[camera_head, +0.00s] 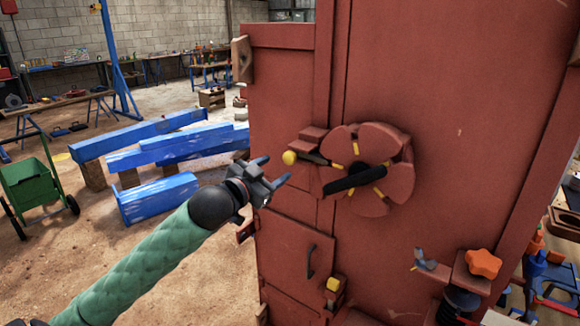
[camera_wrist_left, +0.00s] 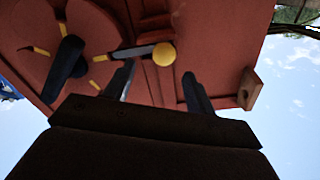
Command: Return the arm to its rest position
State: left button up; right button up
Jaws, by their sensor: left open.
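My left arm comes in from the lower left in a green quilted sleeve. My left gripper (camera_head: 273,174) is open and empty, in front of the red crusher housing (camera_head: 285,110). A yellow ball knob (camera_head: 289,157) on a dark lever is just above and right of its fingertips, apart from them as far as I can tell. In the left wrist view the yellow knob (camera_wrist_left: 164,54) shows beyond the gap between the two dark fingers (camera_wrist_left: 158,82). The round red wheel (camera_head: 375,165) with a black handle is to the right. My right gripper is not in view.
A small door with a dark handle (camera_head: 311,261) is below the lever. An orange star knob (camera_head: 483,263) is at the lower right. Blue beams (camera_head: 150,140) and a green cart (camera_head: 32,185) stand on the floor at left.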

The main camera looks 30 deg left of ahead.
pick_arm(q)
jog(key=w+a+f+n+g+y, duration=0.1)
jog(key=w+a+f+g+y, duration=0.2)
jog(key=f, duration=0.5)
jog(key=a+f+g+y, duration=0.2)
jog(key=a+f, duration=0.3)
jog(key=f, duration=0.3)
jog(key=s+d+f+n+g, duration=0.1)
jog(key=s+d+f+g, duration=0.15)
jog(key=f, duration=0.95)
jog(key=s+d+f+g, duration=0.2)
jog(key=d+f, duration=0.1)
jog(key=f, duration=0.8)
jog(key=s+d+f+g+h, duration=0.1)
jog(key=s+d+f+g, duration=0.1)
jog(key=s+d+f, duration=0.6)
jog(key=s+d+f+g+h, duration=0.15)
jog(key=s+d+f, duration=0.25)
jog(key=f, duration=0.7)
jog(key=s+d+f+g+h, duration=0.1)
jog(key=s+d+f, duration=0.3)
jog(key=s+d, duration=0.3)
jog(key=s+d+f+n+g+h, duration=0.1)
jog(key=s+d+f, duration=0.4)
jog(key=s, duration=0.5)
jog(key=d+g, duration=0.1)
jog(key=d, duration=0.1)
jog(key=shift+s+d+f+g, duration=0.15)
jog(key=shift+s+d+g, duration=0.1)
jog(key=shift+d+g, duration=0.05)
